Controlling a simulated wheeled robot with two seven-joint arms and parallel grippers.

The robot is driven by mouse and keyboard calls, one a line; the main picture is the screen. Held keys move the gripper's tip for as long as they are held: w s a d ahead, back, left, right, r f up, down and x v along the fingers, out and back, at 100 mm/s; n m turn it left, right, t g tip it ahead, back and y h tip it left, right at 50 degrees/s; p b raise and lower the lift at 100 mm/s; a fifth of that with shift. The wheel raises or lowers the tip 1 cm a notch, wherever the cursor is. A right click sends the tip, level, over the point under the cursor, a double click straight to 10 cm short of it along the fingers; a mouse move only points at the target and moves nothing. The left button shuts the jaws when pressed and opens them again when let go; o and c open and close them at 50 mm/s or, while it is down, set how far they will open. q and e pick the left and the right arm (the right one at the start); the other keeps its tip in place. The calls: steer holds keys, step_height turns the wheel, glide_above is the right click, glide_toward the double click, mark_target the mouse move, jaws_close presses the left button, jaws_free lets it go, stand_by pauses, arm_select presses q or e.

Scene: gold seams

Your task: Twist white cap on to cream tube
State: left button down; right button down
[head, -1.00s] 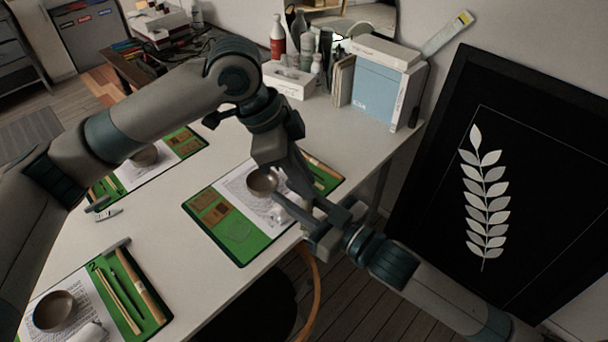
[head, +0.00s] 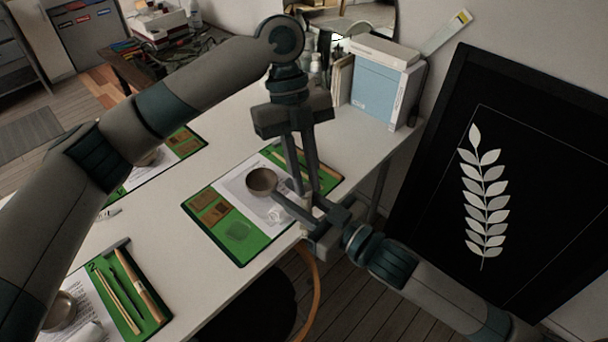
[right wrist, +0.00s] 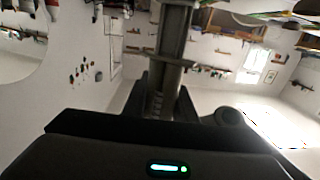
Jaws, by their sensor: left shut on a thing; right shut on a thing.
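My left gripper (head: 306,192) reaches straight down and is shut. Its fingertips meet the right gripper's fingers over the far-right mat. My right gripper (head: 296,197) comes in from the lower right and is shut. A small pale piece (head: 290,186) shows between the crossing fingers, beside the bowl. The cream tube and white cap are mostly hidden by the fingers, and I cannot tell them apart or see whether they touch. In the right wrist view, dark fingers (right wrist: 172,50) block the centre and no tube or cap is clear.
A brown bowl (head: 262,181) stands on the green mat (head: 238,250) close to the fingers. Another mat (head: 152,322) with wooden tools lies at the near left. A blue box (head: 384,88) stands at the back. The table edge is near my right arm.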

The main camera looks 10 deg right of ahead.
arm_select(q)
steer(key=m+y, duration=0.2)
steer(key=m, duration=0.2)
steer(key=shift+d+m, duration=0.15)
steer(key=shift+m, duration=0.25)
steer(key=c, duration=1.7)
jaws_free()
steer(key=shift+r, duration=0.1)
steer(key=shift+r, duration=2.2)
steer(key=shift+n, duration=0.3)
